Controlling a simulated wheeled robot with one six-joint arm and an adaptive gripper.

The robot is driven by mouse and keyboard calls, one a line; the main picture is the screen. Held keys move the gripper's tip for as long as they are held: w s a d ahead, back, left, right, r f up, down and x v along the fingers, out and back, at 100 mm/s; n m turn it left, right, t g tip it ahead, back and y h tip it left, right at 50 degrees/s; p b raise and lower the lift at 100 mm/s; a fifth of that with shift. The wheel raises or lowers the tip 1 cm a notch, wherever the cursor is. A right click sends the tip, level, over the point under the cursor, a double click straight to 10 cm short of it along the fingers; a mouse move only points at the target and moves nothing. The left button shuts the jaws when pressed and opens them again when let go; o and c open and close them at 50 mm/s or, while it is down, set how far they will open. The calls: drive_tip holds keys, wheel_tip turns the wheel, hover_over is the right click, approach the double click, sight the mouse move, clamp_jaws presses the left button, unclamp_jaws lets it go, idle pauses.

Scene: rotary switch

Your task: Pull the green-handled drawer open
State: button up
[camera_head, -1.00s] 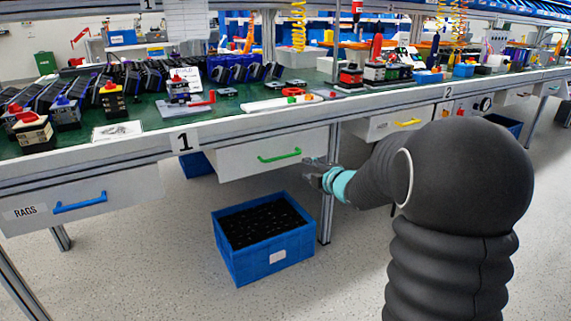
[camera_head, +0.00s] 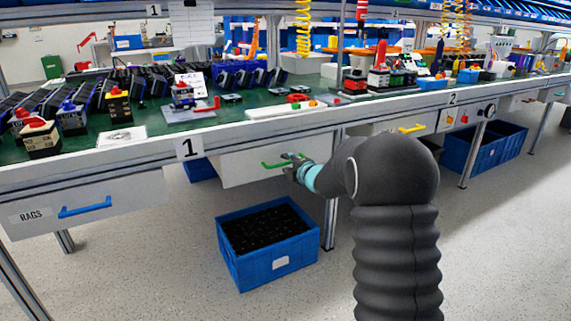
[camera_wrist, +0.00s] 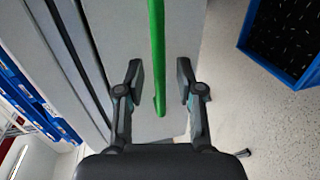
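The drawer (camera_head: 240,167) is a pale grey front under the workbench, to the right of the sign marked 1. Its green handle (camera_head: 274,165) is a horizontal bar; my gripper (camera_head: 293,163) is at the handle's right end. In the wrist view the green handle (camera_wrist: 157,60) runs down from the top edge and ends between the two dark fingers of my gripper (camera_wrist: 160,82). The fingers are apart, with a gap on each side of the handle. The drawer front (camera_wrist: 120,40) shows behind it. The drawer looks closed.
A blue crate (camera_head: 268,245) with dark contents stands on the floor below the drawer. It also shows in the wrist view (camera_wrist: 262,60). A table leg (camera_head: 331,215) stands right of it. A blue-handled drawer (camera_head: 130,190) is at left, a yellow-handled one (camera_head: 385,127) at right.

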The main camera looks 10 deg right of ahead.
drive_tip(key=shift+w+a+f, duration=0.1)
drive_tip(key=shift+w+a, duration=0.1)
drive_tip(key=shift+w, duration=0.35)
clamp_jaws()
